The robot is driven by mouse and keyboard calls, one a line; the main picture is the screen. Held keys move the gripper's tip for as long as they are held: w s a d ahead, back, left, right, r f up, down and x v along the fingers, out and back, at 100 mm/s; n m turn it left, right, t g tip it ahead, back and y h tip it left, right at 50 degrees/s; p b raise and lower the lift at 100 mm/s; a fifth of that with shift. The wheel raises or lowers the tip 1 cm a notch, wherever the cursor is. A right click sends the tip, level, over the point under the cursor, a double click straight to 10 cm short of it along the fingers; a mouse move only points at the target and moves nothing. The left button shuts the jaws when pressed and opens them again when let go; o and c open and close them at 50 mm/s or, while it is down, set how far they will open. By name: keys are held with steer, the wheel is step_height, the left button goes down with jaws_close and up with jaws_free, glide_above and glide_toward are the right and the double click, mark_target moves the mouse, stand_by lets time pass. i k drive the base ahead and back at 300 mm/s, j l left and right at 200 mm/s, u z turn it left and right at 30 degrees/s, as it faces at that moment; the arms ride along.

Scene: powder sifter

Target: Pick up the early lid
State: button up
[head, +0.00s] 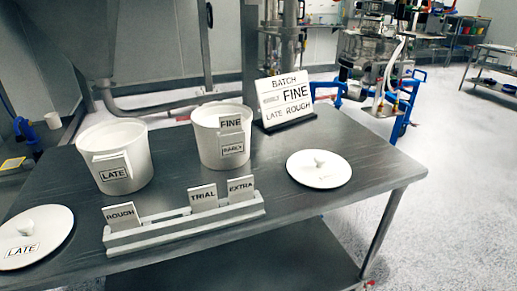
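Two round white lids with knobs lie on the dark table. The right lid (319,170) lies flat near the table's right end, with its knob up and no readable label in this view. The left lid (35,236) is marked LATE and lies at the left front, partly cut off by the picture edge. A white bucket (208,143) at the back middle bears a FINE card and a lower label that seems to read EARLY. Another white bucket (131,146), labelled LATE, stands to its left. Both buckets are uncovered. My gripper is not in view.
A grey rack (180,229) at the table's front holds ROUGH, TRIAL and EXTRA cards. A batch sign (287,101) stands at the back edge, behind the right lid. The table (372,157) is bare around the right lid. Steel equipment stands behind; open floor lies right.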

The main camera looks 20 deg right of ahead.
mark_target(318, 169)
steer(key=i+j, duration=0.1)
steer(key=j, duration=0.45)
steer(key=j+z, duration=0.2)
steer(key=z, duration=0.25)
steer(key=i+j+z, duration=0.1)
steer(key=z, duration=0.35)
steer(key=i+z, duration=0.1)
steer(key=z, duration=0.3)
steer(key=i+z, duration=0.15)
steer(key=z, duration=0.2)
steer(key=i, duration=0.7)
